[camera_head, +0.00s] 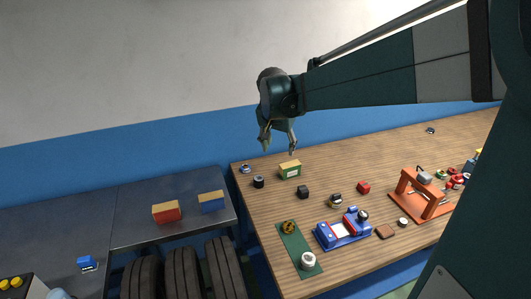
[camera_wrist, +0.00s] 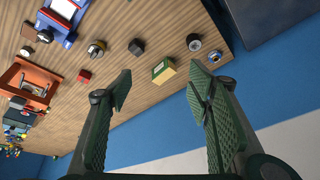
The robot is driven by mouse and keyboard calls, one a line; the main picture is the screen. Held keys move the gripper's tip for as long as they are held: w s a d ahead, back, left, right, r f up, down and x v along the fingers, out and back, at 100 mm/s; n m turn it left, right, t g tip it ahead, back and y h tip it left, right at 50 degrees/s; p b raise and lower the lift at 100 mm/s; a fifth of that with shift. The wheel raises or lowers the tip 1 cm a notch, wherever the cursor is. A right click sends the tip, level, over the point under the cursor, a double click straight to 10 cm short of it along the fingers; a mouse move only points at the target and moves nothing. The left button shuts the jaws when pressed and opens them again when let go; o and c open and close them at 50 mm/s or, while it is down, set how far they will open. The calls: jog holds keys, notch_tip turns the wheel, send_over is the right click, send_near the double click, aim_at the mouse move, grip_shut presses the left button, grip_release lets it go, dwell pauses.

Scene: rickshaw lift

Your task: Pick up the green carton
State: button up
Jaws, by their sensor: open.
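The green carton (camera_head: 290,169) is a small box with a tan top, green sides and a white label. It sits on the wooden table near its back left corner. In the wrist view the carton (camera_wrist: 163,71) shows ahead of the jaws, between their tips in the picture and farther off. My gripper (camera_head: 279,149) is open and empty, above the table and just behind and above the carton. In the wrist view both fingers of my gripper (camera_wrist: 158,87) are spread wide, with nothing between them.
A black cube (camera_head: 303,192) and a dark cylinder (camera_head: 258,182) stand near the carton. A red cube (camera_head: 363,187), a blue device (camera_head: 342,229) and an orange press (camera_head: 420,195) stand farther right. Red (camera_head: 166,212) and blue (camera_head: 211,202) cartons lie on the dark bench left. A blue wall band (camera_head: 180,134) runs behind.

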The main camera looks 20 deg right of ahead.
jog(key=w+d+f+m+g+h, duration=0.1)
jog(key=w+d+f+m, duration=0.1)
jog(key=w+d+f, duration=0.35)
jog(key=w+d+f+m+g, duration=0.1)
jog(key=w+d+f+m, duration=0.1)
jog(key=w+f, duration=0.55)
jog(key=m+g, duration=0.1)
jog(key=m, duration=0.3)
send_over(289, 164)
jog(key=a, duration=0.3)
jog(key=shift+h, duration=0.4)
jog(key=f, duration=1.1)
jog(key=shift+s+d+f, duration=0.1)
jog(key=shift+s+d, duration=0.1)
jog(key=shift+s, duration=0.15)
jog(key=shift+w+d+f, duration=0.1)
jog(key=shift+f, duration=0.2)
jog(key=shift+x, duration=1.3)
jog(key=shift+x, duration=2.6)
jog(key=shift+f+b, duration=0.25)
jog(key=shift+b, duration=0.15)
